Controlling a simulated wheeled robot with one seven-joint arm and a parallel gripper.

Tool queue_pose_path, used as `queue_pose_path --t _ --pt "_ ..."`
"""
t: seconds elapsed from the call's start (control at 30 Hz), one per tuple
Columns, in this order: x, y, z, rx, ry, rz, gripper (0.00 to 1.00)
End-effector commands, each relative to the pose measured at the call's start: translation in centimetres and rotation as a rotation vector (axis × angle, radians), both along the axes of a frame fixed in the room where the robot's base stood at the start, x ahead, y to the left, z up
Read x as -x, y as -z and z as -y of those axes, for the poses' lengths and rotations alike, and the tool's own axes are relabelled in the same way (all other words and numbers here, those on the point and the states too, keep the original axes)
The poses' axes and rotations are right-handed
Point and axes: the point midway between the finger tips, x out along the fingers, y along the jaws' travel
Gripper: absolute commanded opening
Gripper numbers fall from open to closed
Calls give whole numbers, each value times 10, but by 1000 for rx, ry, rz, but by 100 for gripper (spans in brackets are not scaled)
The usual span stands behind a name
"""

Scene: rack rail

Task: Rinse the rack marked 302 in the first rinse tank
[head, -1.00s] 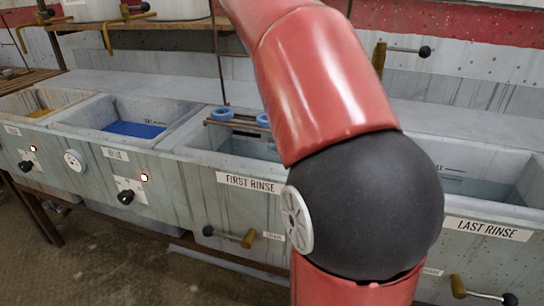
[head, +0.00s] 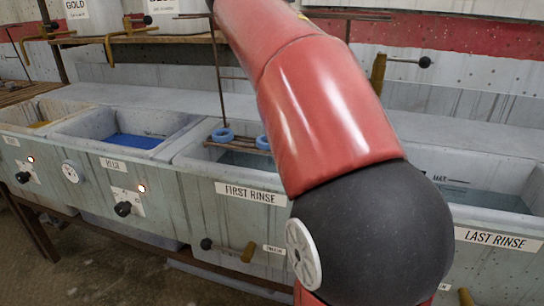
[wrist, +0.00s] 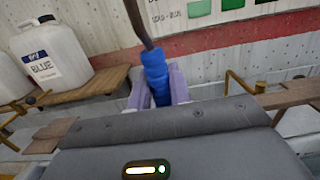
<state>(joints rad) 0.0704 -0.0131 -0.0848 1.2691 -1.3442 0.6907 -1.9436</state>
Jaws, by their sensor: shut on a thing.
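In the wrist view my gripper (wrist: 157,92) has its two pale purple fingers shut on a blue handle (wrist: 156,72) with a dark rod running up from it. In the head view my arm hides the gripper. A rack with brown bars and two blue rings (head: 222,135) sits at the mouth of the first rinse tank (head: 190,153), partly behind my arm. A thin dark rod (head: 219,75) rises above it. I cannot read a number on the rack, and its lower part is hidden. The tank's right part is hidden by my arm.
The blue tank (head: 75,128) stands left of the first rinse, and the last rinse tank (head: 530,222) stands to the right. A drain handle (head: 248,247) sticks out in front. White jugs, one marked BLUE (wrist: 45,55), stand on a wooden shelf (wrist: 95,83).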

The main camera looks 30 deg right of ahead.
Motion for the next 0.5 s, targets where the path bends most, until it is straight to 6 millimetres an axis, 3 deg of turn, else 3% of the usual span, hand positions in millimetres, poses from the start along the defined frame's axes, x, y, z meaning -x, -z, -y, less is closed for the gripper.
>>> queue_pose_path --t 0.03,0.5 --pt "1 11 0 2 0 2 0" --pt "1 73 0 3 0 1 0"
